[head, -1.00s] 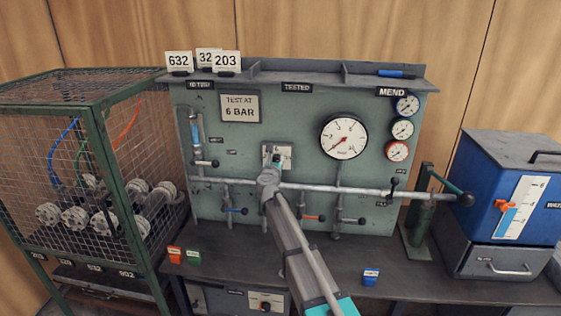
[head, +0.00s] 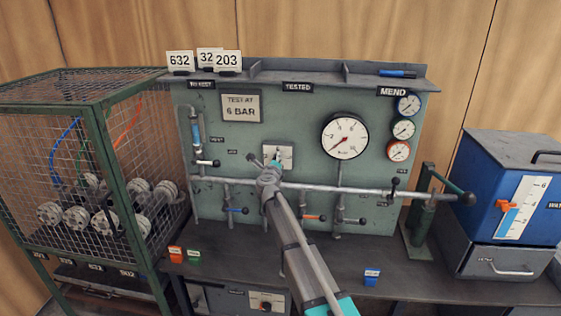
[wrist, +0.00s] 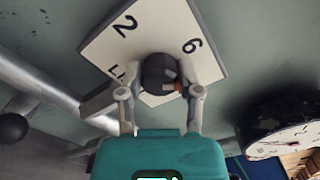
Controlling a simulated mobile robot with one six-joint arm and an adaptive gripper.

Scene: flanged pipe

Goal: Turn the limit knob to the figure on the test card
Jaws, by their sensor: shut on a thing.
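The test card (head: 241,108) on the green panel reads "TEST AT 6 BAR". The limit knob (wrist: 158,72) is dark and round, on a white square dial plate (wrist: 138,40), which also shows in the head view (head: 286,152). A red mark on the knob's right side points right, below the 6. My gripper (wrist: 160,80) is shut on the knob, one finger on each side. In the head view my arm hides part of the plate.
A grey pipe (head: 345,188) with valve handles crosses the panel beside my gripper. A large gauge (head: 345,136) and several small gauges are on the right. A mesh cage (head: 90,130) stands at left and a blue tank (head: 510,175) at right.

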